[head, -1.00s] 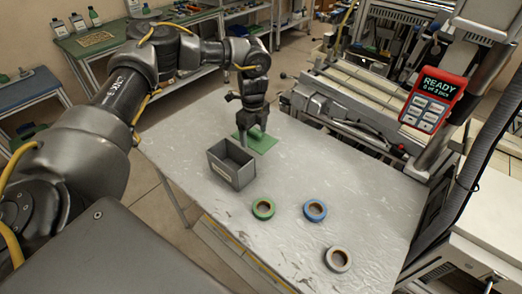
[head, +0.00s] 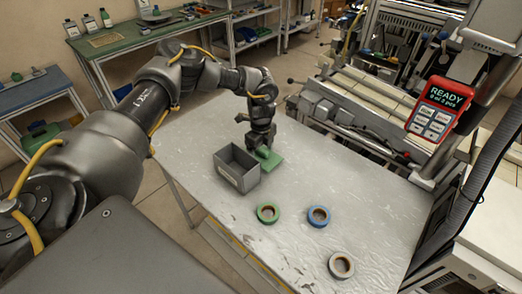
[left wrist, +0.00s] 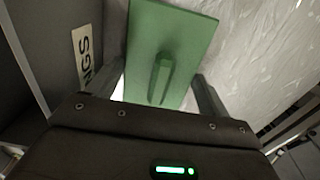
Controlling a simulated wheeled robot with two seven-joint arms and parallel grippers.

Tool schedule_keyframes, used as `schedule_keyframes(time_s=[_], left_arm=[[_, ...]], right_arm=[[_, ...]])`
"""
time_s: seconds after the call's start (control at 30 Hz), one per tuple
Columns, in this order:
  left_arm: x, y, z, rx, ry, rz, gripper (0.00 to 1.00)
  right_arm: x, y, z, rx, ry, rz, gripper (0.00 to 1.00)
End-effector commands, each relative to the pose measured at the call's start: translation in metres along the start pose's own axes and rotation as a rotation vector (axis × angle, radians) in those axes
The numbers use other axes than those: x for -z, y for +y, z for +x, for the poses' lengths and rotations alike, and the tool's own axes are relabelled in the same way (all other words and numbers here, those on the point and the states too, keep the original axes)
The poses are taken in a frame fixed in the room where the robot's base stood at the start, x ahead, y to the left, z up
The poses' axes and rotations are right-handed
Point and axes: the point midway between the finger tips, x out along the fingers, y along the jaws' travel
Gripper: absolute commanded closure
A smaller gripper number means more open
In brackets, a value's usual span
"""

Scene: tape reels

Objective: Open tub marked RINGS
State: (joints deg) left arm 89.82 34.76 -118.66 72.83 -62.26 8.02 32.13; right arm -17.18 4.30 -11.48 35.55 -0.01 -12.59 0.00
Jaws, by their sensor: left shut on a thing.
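My left gripper (head: 264,151) is shut on the ridge-like handle of this lid. The wrist view shows the lid (left wrist: 195,45) and its handle (left wrist: 161,78) between the fingers. I cannot tell whether the lid touches the table. My right gripper is out of view.
A green tape reel (head: 268,214), a blue reel (head: 318,216) and a grey-white reel (head: 341,265) lie in front of and right of the tub. The table (head: 370,200) is clear to the right. A red handheld display (head: 441,107) reads "READY".

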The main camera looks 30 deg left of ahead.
Motion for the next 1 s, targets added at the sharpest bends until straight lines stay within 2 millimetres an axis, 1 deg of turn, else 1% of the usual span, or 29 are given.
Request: schedule_keyframes(time_s=[0.07, 0.1, 0.2, 0.23, 0.43, 0.57, 0.67, 0.9, 1.0], left_arm=[[0.000, 0.001, 0.004, -0.001, 0.000, -0.001, 0.47], [0.000, 0.000, 0.003, -0.001, -0.001, 0.000, 0.15], [0.000, 0.000, 0.003, -0.001, -0.001, 0.000, 0.02], [0.000, 0.000, 0.003, -0.001, -0.001, 0.000, 0.00], [0.000, 0.000, 0.002, -0.001, 0.000, 0.000, 0.00], [0.000, -0.001, -0.006, 0.001, 0.000, 0.000, 0.00], [0.000, -0.001, -0.020, 0.003, 0.001, -0.001, 0.00], [0.000, -0.001, -0.071, 0.005, 0.000, -0.001, 0.00], [0.000, 0.000, -0.090, 0.003, 0.001, 0.000, 0.00]], right_arm=[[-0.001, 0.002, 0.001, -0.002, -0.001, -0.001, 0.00], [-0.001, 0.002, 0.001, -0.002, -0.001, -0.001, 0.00], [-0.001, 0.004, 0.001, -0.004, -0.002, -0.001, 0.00], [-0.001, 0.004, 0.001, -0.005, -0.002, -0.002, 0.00], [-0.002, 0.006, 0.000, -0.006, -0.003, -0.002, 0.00], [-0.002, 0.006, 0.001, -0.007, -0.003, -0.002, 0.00], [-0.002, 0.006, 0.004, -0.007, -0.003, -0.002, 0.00], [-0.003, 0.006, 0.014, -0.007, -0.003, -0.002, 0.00], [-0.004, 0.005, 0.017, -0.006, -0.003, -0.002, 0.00]])
